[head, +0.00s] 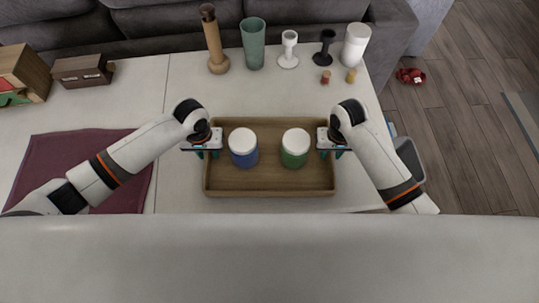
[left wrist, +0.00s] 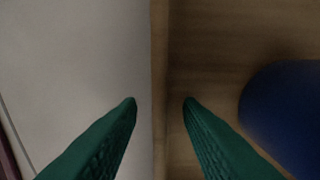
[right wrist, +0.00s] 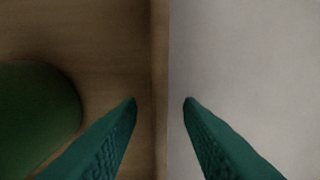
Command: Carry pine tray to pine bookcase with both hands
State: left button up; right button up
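The pine tray (head: 268,183) lies flat on the pale table and holds a blue jar (head: 244,155) and a green jar (head: 294,156), both with white lids. My left gripper (head: 207,154) is at the tray's left wall, which also shows in the left wrist view (left wrist: 159,50). Its green fingers are apart, one on each side of the wall, with gaps. My right gripper (head: 331,154) straddles the right wall, seen in the right wrist view (right wrist: 160,50), with fingers apart too. No pine bookcase is recognisable in these views.
Behind the tray stand a wooden mill (head: 213,45), a green glass (head: 253,45), a white goblet (head: 288,50), a black goblet (head: 324,50) and a white cup (head: 355,45). A maroon mat (head: 60,150) lies left. A grey sofa (head: 150,22) is behind. Open wood floor (head: 470,110) is right.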

pick_arm(q)
jog(key=shift+f, duration=0.15)
pick_arm(e)
jog(key=shift+f, duration=0.15)
pick_arm(q)
jog(key=shift+c, duration=0.2)
pick_arm(e)
jog(key=shift+c, duration=0.2)
pick_arm(q)
grip_shut()
pick_arm(e)
grip_shut()
jog(key=shift+r, duration=0.2)
